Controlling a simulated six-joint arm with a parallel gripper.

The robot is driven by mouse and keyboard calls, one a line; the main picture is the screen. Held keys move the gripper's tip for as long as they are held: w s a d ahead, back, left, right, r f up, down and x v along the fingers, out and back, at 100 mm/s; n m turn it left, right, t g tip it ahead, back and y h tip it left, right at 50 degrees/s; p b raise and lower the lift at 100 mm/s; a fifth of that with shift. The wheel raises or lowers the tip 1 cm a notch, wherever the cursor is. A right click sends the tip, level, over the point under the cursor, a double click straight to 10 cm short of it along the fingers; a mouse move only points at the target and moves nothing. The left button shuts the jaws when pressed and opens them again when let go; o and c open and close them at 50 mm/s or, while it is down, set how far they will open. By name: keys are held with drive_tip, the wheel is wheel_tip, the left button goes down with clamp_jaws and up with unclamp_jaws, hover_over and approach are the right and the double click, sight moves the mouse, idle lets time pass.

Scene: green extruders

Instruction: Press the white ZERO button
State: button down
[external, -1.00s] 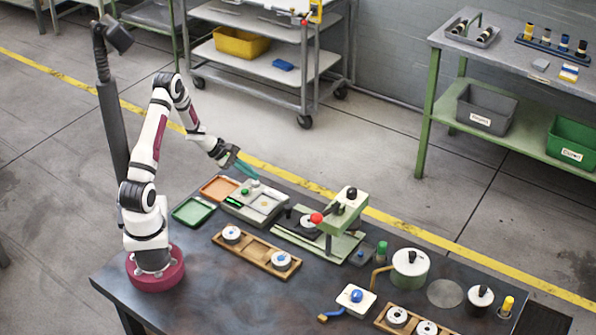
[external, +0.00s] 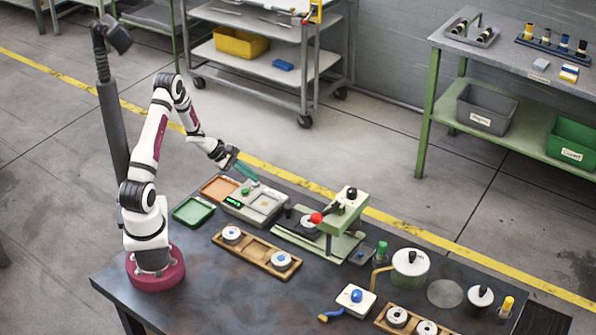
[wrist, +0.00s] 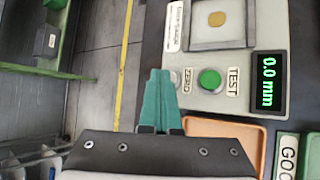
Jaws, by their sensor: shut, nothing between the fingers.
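The measuring device (external: 238,213) is a pale grey-green box on the far left part of the dark table. In the wrist view its panel (wrist: 212,105) carries a green TEST button (wrist: 209,80), a ZERO label (wrist: 187,81) and a lit display (wrist: 267,82) reading 0.0 mm. A pale round edge, apparently the white ZERO button (wrist: 175,78), shows just right of my fingertips, which partly hide it. My gripper (wrist: 158,72) has teal fingers, shut and empty. In the external view my gripper (external: 255,179) points down at the device's far edge. Whether it touches the button, I cannot tell.
An orange tray (external: 220,187) and a green tray (external: 193,210) lie left of the device. A green press (external: 345,212) with a red-knobbed lever stands to its right. A wooden holder (external: 256,252) with white discs lies in front.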

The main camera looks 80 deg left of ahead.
sight(252, 184)
drive_tip(key=shift+r, duration=0.8)
wheel_tip(252, 184, up, 5)
idle(0.9)
